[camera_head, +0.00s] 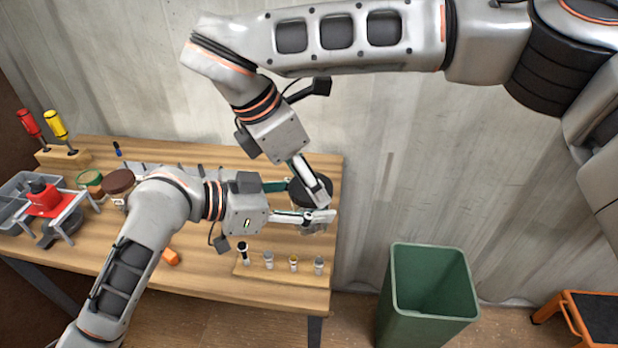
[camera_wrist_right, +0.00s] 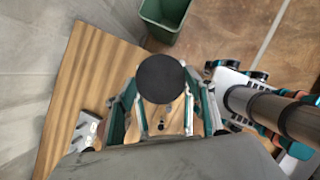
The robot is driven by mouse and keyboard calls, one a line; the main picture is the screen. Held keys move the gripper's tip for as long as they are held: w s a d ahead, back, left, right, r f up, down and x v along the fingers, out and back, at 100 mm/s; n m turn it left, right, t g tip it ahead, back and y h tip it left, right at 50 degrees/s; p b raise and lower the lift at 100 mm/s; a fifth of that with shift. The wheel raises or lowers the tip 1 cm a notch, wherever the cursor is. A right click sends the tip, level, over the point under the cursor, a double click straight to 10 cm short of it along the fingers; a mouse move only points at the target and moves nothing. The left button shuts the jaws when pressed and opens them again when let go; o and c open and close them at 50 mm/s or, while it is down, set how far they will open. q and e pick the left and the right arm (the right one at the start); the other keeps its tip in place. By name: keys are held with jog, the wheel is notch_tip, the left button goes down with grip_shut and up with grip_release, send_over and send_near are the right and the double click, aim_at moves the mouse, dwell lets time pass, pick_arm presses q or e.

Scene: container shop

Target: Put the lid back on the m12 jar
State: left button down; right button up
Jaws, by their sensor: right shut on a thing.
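The black round lid (camera_head: 325,186) is at the table's right side, partly behind my right gripper (camera_head: 312,192), which comes down from above and is shut on it. In the wrist view, the lid (camera_wrist_right: 160,78) lies flat-side toward the camera between the fingertips. A clear jar body (camera_head: 312,229) shows just below the lid, largely hidden by the grippers. Whether lid and jar touch is hidden. My left gripper (camera_head: 308,207) reaches in from the left with its fingers around the jar area. I cannot tell whether it is closed on the jar.
Several small pieces stand on a wooden strip (camera_head: 283,272) at the front right. A brown-lidded jar (camera_head: 118,181), a green-topped jar (camera_head: 90,178), a grey tray (camera_head: 20,192) and screwdrivers (camera_head: 56,126) are at left. A green bin (camera_head: 440,312) stands right of the table.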

jog(key=m, duration=0.2)
jog(key=shift+w+m+g, duration=0.1)
jog(key=shift+m+g, duration=0.2)
jog(key=shift+g, duration=0.1)
jog(key=o, duration=0.8)
jog(key=shift+r, duration=0.1)
jog(key=shift+r, duration=2.2)
